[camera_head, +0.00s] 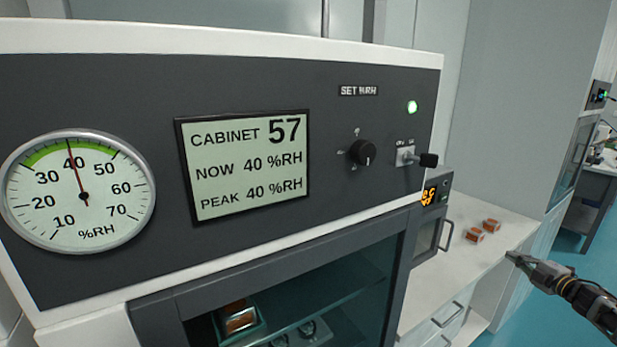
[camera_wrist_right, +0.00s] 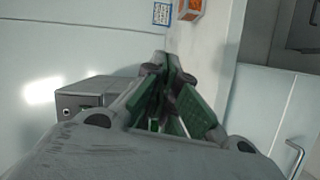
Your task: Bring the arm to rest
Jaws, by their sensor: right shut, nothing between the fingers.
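My right gripper (camera_head: 512,257) comes in from the right edge of the head view. It is beside the white counter's right end, apart from the cabinet panel. In the right wrist view its green-padded fingers (camera_wrist_right: 168,72) are together with nothing between them. My left gripper is in neither view. The cabinet's dark control panel (camera_head: 330,130) fills much of the head view.
The panel bears a gauge (camera_head: 84,196) near 40 %RH, a display (camera_head: 247,163) reading CABINET 57, a knob (camera_head: 362,152), a toggle switch (camera_head: 427,160) and a lit green lamp (camera_head: 412,107). Small orange-brown items (camera_head: 476,235) lie on the white counter (camera_head: 440,285). Blue floor lies beyond.

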